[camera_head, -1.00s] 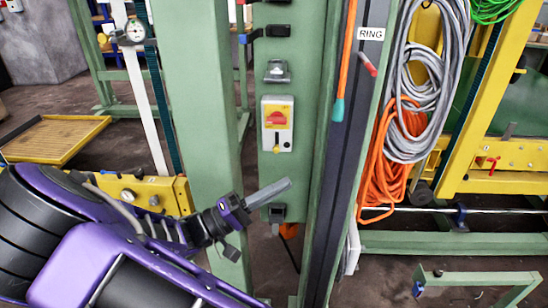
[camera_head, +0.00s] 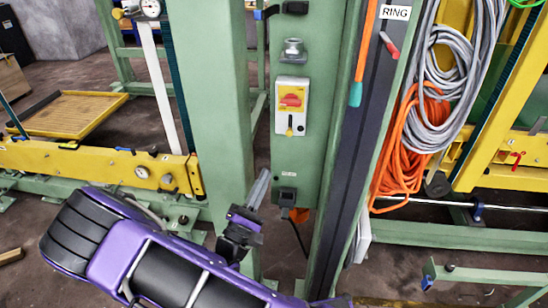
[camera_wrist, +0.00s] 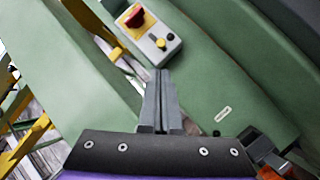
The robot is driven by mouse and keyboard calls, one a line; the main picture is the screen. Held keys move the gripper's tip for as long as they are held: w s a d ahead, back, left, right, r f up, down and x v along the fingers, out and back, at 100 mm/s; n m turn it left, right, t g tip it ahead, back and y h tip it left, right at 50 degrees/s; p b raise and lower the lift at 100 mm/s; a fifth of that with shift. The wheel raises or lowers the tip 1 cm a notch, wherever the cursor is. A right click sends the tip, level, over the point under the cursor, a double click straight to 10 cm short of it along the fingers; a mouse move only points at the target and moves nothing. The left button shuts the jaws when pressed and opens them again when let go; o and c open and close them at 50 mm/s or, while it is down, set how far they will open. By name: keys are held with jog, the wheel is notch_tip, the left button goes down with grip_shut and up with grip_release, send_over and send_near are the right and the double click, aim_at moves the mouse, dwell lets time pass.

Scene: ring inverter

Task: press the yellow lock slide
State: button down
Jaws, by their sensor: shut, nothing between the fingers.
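A grey switch box (camera_head: 291,118) is fixed to the green post. Its upper part has a red rotary knob (camera_head: 291,100) on a yellow plate. The small yellow lock slide (camera_head: 290,131) is below the knob. In the wrist view the yellow lock slide (camera_wrist: 161,43) is on the box face, beside a black round part (camera_wrist: 171,37). My gripper (camera_head: 264,173) is shut and empty, below and left of the box in the head view. In the wrist view its fingertips (camera_wrist: 160,73) point toward the box, apart from the slide.
A wide green column (camera_head: 211,90) stands left of my gripper. Orange cable (camera_head: 405,150) and grey hose coils hang at right. A silver fitting (camera_head: 293,49) is above the box.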

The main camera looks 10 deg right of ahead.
aim_at(290, 132)
jog(key=x, duration=0.9)
jog(key=shift+w+d+r, duration=0.15)
jog(key=shift+d, duration=0.05)
jog(key=shift+r, duration=0.1)
notch_tip(290, 132, up, 4)
jog(key=p, duration=0.3)
jog(key=shift+f, duration=0.4)
